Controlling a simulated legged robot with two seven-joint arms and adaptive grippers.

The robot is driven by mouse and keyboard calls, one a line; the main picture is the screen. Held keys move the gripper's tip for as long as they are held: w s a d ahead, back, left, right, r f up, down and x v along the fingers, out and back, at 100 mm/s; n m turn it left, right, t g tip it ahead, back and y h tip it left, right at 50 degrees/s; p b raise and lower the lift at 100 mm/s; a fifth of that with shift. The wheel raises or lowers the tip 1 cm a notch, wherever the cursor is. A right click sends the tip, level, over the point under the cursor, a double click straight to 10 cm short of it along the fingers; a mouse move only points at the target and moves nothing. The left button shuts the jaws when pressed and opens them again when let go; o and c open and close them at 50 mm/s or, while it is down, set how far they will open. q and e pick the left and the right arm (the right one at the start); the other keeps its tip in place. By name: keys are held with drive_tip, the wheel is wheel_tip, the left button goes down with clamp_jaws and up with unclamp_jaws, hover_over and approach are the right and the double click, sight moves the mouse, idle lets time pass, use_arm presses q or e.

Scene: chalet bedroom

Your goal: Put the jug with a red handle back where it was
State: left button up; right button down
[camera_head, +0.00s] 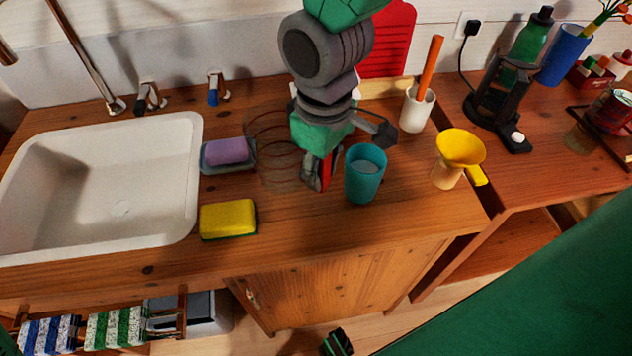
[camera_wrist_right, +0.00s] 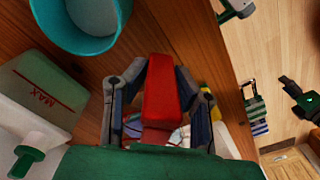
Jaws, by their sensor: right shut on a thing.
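The clear glass jug (camera_head: 277,160) stands upright at the counter's middle in the head view, apparently on the wood; I cannot tell if it touches. Its red handle (camera_head: 312,172) is on its right side. My right gripper (camera_head: 322,165) comes down from above and is shut on the handle. In the right wrist view, the red handle (camera_wrist_right: 170,90) sits between the two fingers of my right gripper (camera_wrist_right: 172,92). The glass body is mostly hidden there.
A teal cup (camera_head: 365,176) stands close right of the handle. A purple sponge on a dish (camera_head: 214,168) and a yellow sponge (camera_head: 229,219) lie left, beside the white sink (camera_head: 192,180). A yellow funnel (camera_head: 461,147) stands right.

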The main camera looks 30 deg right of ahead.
wheel_tip(320, 180, down, 3)
drive_tip(key=shift+s+d+f+b, duration=0.1)
drive_tip(key=shift+f+b, duration=0.1)
drive_tip(key=shift+b, duration=0.1)
drive_tip(key=shift+a, duration=0.8)
drive_tip(key=c, duration=1.4)
unclamp_jaws()
drive_tip(key=shift+d, duration=0.1)
drive_tip(key=shift+o, duration=0.5)
drive_tip(key=shift+d+f, duration=0.1)
drive_tip(key=shift+d, duration=0.55)
drive_tip(key=r, duration=0.3)
drive_tip(key=r+p, duration=0.1)
drive_tip(key=r, duration=0.3)
drive_tip(key=r+p, duration=0.1)
drive_tip(key=r, duration=0.3)
drive_tip(key=shift+a+r, duration=0.15)
drive_tip(key=shift+a, duration=0.15)
drive_tip(key=shift+d+r, duration=0.25)
drive_tip(key=shift+r, duration=0.2)
use_arm(q)
drive_tip(key=shift+a+r, duration=0.25)
drive_tip(key=shift+r, duration=0.55)
use_arm(e)
drive_tip(key=shift+a, duration=0.45)
